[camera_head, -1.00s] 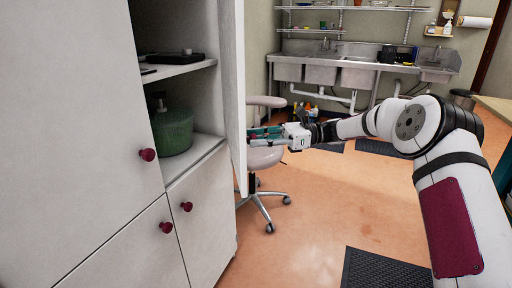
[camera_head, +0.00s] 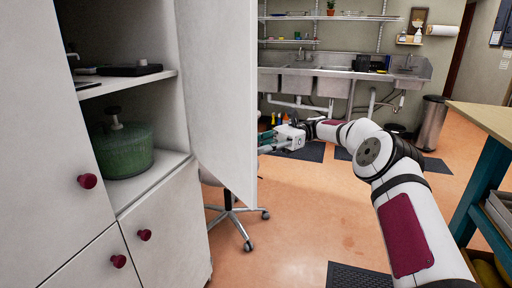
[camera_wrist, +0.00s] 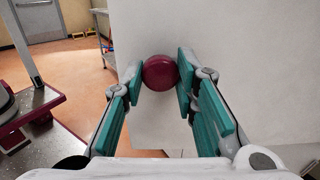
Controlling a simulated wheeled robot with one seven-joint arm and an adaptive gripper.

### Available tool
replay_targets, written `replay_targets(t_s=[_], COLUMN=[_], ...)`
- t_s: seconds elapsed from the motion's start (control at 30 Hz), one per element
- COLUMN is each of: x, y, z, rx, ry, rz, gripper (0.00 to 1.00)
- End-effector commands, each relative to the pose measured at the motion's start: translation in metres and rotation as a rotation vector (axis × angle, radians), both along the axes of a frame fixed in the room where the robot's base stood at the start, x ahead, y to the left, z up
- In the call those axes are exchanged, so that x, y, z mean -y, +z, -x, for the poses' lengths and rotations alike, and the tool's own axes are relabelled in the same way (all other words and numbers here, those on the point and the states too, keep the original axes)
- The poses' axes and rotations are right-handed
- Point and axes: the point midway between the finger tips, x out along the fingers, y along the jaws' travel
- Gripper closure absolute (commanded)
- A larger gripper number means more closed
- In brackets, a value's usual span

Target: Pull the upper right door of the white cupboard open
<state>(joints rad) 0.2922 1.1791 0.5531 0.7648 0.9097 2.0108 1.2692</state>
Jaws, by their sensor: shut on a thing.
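The white cupboard (camera_head: 50,150) stands at the left in the head view. Its upper right door (camera_head: 222,80) is swung open, showing the shelves inside. In the wrist view the door face (camera_wrist: 235,60) fills the right side, with a round dark red knob (camera_wrist: 160,72) on it. My gripper (camera_head: 268,142) is at the far side of the door's free edge, its fingers partly hidden by the door. In the wrist view my gripper (camera_wrist: 158,88) has its teal fingers on both sides of the knob, shut on it.
A green lidded pot (camera_head: 122,148) and a dark flat item (camera_head: 130,70) sit on the cupboard shelves. A wheeled chair (camera_head: 232,215) stands behind the door. A wooden-topped table (camera_head: 485,118) is at the right. The orange floor between is mostly clear.

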Motion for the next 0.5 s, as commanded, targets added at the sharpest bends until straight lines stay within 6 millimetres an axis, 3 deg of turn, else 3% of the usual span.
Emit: replay_targets(t_s=[0.13, 0.17, 0.23, 0.5], x=[-0.0004, -0.0005, -0.0006, -0.0008], y=[0.0002, 0.0002, 0.0003, 0.0005], z=[0.0005, 0.0005, 0.0005, 0.0003], rx=[0.0, 0.0, 0.0, 0.001], ry=[0.002, 0.002, 0.002, 0.001], rz=[0.0, 0.0, 0.0, -0.001], gripper=[1.0, 0.66, 0.53, 0.53])
